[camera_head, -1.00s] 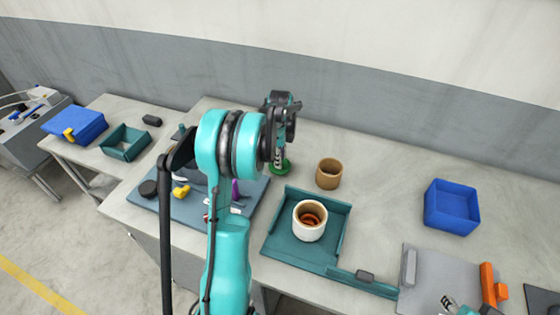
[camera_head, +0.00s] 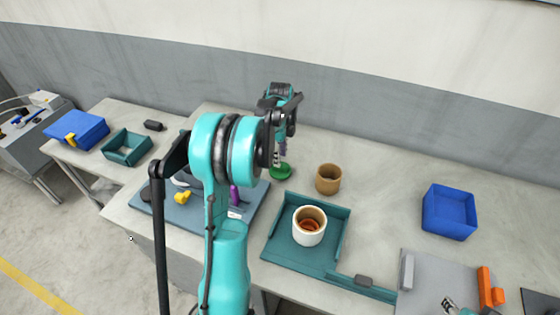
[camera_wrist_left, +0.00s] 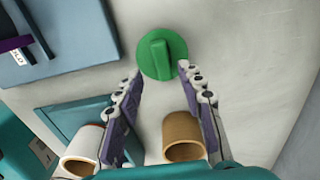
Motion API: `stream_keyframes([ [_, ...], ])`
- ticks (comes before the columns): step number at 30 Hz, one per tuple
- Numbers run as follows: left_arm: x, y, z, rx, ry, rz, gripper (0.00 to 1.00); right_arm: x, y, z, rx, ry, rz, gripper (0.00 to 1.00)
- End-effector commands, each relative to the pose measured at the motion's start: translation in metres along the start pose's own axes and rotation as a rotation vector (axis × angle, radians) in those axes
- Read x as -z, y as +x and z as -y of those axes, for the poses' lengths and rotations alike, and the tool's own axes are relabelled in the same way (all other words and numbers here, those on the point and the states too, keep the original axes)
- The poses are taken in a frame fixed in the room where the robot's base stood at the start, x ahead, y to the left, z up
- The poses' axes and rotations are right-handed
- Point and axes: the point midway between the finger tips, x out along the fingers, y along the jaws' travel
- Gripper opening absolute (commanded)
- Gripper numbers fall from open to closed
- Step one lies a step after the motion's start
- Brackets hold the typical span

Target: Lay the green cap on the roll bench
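The green cap (camera_head: 280,171) lies flat on the pale bench top, left of the tan ring. In the left wrist view the cap (camera_wrist_left: 161,54) is a round disc with a raised grip bar. My left gripper (camera_head: 279,156) is above the cap, fingers pointing down. In the wrist view the left gripper (camera_wrist_left: 159,72) is open and empty, its fingertips just short of the cap and apart. I cannot tell which surface is the roll bench.
A tan ring (camera_head: 329,178) stands close right of the cap. A teal tray (camera_head: 286,252) holds a white cup-like roll (camera_head: 309,226). A blue-grey mat (camera_head: 251,206) with small parts lies left. A blue bin (camera_head: 449,211) stands right. A side bench (camera_head: 88,154) stands left.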

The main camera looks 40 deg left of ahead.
Motion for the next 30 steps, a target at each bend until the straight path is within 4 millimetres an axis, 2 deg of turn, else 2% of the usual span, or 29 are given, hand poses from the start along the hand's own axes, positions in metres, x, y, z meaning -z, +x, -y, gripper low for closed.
stream_keyframes([
  [1,0.000,-0.016,-0.001,0.000,0.000,0.000,0.38,0.004,-0.006,0.000,0.000,0.000,0.000,0.41],
  [6,0.000,-0.049,0.000,0.000,0.000,0.000,0.38,0.009,-0.013,0.000,0.000,0.000,0.000,0.41],
  [14,0.004,-0.074,-0.003,0.006,-0.012,0.001,0.38,0.012,-0.017,0.000,0.000,0.000,0.000,0.41],
  [17,0.017,-0.084,-0.011,0.030,-0.059,0.004,0.38,0.012,-0.017,0.000,0.000,0.000,0.000,0.41],
  [20,0.040,-0.098,-0.025,0.075,-0.145,0.004,0.38,0.012,-0.017,0.000,0.000,0.000,0.000,0.41],
  [24,0.075,-0.118,-0.055,0.152,-0.300,-0.014,0.38,0.012,-0.017,0.000,0.000,0.000,0.000,0.41],
  [30,0.119,-0.135,-0.102,0.257,-0.523,-0.077,0.38,0.012,-0.017,0.000,0.000,0.000,0.000,0.41],
])
